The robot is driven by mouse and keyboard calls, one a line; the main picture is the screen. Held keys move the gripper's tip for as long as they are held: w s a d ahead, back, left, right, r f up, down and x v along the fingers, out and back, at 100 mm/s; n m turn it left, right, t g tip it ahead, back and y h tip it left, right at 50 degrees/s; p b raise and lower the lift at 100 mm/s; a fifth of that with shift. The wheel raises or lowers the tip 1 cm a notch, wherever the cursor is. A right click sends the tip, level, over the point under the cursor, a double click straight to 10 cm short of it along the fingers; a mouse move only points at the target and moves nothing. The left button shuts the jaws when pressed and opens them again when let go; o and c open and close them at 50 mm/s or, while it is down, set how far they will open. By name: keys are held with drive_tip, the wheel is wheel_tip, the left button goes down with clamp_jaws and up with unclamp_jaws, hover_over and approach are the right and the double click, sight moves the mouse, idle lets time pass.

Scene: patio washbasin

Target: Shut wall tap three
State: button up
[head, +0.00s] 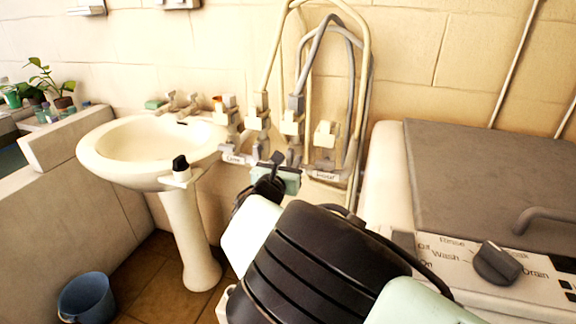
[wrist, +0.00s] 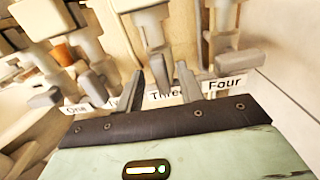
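Wall tap three (wrist: 150,25) is a pale block-shaped tap above the "Three" label (wrist: 166,93) in the wrist view. Its grey lever (wrist: 160,69) hangs down between my fingertips, with space showing on both sides. My gripper (wrist: 159,80) is open, its two grey fingers pointing at the tap row. I cannot tell how deep the lever sits between them. In the head view, tap three (head: 292,122) stands in the wall row, and my gripper is partly hidden by my own wrist.
Tap four (head: 326,133) is close on the right, above the "Four" label (wrist: 225,84). Other taps and hoses crowd the left and above. A white washbasin (head: 98,160) stands left, a washing machine (head: 480,175) right. A blue bucket (head: 87,298) is on the floor.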

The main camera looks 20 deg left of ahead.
drive_tip(key=shift+w, duration=0.4)
clamp_jaws()
